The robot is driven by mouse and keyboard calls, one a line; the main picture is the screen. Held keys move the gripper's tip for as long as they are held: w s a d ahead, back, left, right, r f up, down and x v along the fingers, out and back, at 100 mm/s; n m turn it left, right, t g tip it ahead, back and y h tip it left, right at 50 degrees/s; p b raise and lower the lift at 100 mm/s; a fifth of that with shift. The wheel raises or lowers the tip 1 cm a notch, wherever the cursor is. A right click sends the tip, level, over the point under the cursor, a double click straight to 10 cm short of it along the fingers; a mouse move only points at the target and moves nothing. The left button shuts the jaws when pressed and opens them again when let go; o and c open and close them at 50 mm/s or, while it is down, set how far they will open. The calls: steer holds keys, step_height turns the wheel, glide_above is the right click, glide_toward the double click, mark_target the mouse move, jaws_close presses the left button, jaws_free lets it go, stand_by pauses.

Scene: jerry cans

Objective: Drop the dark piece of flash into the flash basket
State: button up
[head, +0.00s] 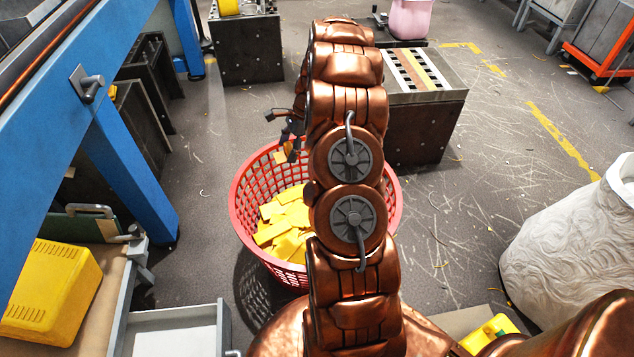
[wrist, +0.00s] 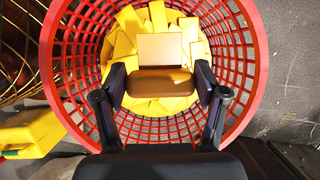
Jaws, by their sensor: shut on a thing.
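The red flash basket (head: 240,210) stands on the floor behind my arm and holds many yellow pieces. In the wrist view the basket (wrist: 255,60) rings the picture, with yellow flash pieces (wrist: 125,45) inside. My gripper (wrist: 160,80) is shut on the dark piece of flash (wrist: 160,84), an amber-brown piece spanning between the fingertips, with a paler flat part above it. The piece appears above the basket's opening. In the head view my gripper (head: 288,135) is partly hidden by my arm, and the held piece (head: 280,157) shows small below it, over the basket.
A blue frame (head: 125,150) stands at left, with a yellow can (head: 50,290) on a bench near it. A dark block-like stand (head: 425,125) is behind the basket. A white sack-like container (head: 570,240) stands at right. Scratched floor (head: 450,220) lies clear between.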

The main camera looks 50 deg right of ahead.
steer(key=s+d+f+m+t+b, duration=0.1)
steer(key=s+d+f+m+b, duration=0.1)
steer(key=f+b, duration=0.5)
steer(key=s+d+f+m+t+h+b, duration=0.1)
steer(key=d+f+m+b, duration=0.3)
steer(key=f, duration=0.7)
steer(key=s+d+b, duration=0.1)
steer(key=b, duration=0.1)
steer(key=shift+s+d+m+b, duration=0.25)
steer(key=shift+s+m+b, duration=0.1)
steer(key=shift+s+m, duration=0.05)
steer(key=shift+r, duration=0.1)
steer(key=o, duration=1)
steer(key=v, duration=1.2)
steer(key=shift+a, duration=0.25)
steer(key=shift+r, duration=0.1)
